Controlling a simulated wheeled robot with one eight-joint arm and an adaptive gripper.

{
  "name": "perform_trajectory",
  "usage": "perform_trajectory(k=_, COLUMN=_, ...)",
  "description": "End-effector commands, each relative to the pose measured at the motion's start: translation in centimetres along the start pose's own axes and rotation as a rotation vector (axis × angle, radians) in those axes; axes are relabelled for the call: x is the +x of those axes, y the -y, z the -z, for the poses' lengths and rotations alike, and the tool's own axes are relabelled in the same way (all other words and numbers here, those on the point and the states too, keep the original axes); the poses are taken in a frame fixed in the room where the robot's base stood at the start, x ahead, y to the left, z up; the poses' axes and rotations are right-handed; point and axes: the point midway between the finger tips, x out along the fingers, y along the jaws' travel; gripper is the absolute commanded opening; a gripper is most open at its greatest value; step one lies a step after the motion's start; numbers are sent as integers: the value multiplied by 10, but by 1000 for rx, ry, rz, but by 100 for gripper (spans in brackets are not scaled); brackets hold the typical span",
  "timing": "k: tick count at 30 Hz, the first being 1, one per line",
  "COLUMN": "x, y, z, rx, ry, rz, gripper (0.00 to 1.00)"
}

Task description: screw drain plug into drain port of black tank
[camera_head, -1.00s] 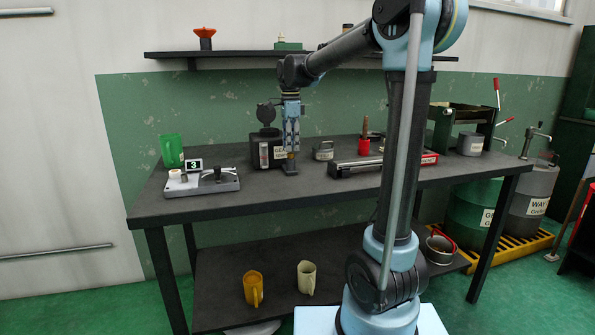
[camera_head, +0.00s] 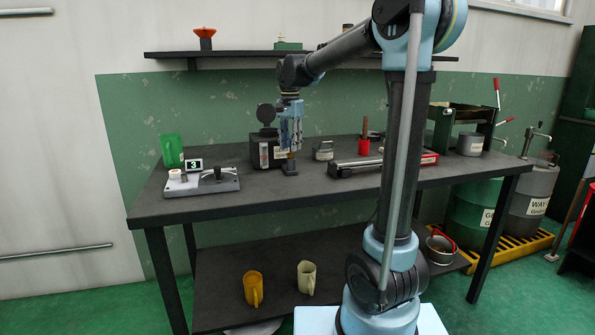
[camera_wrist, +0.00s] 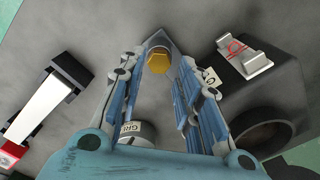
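The drain plug (camera_wrist: 158,61) is a brass-coloured hex head between my fingertips in the wrist view. In the head view the drain plug (camera_head: 291,156) stands upright on a small dark block (camera_head: 290,169) on the bench. My gripper (camera_head: 290,150) points down just above it. In the wrist view my gripper (camera_wrist: 160,57) has its fingers apart on either side of the plug, with small gaps showing. The black tank (camera_head: 266,153) stands just behind and left of my gripper, and its dark side (camera_wrist: 282,95) fills the right of the wrist view. I cannot make out the drain port.
A fixture plate (camera_head: 202,183) with a "3" display (camera_head: 194,164) and a green jug (camera_head: 171,150) are at the bench's left. The bench's front is clear.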

Motion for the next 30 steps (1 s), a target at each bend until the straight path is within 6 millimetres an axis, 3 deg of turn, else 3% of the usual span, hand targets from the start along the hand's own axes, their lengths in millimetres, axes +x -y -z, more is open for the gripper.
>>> perform_trajectory(k=30, x=0, y=1, z=-1, rx=-657, ry=0, rz=0, gripper=31)
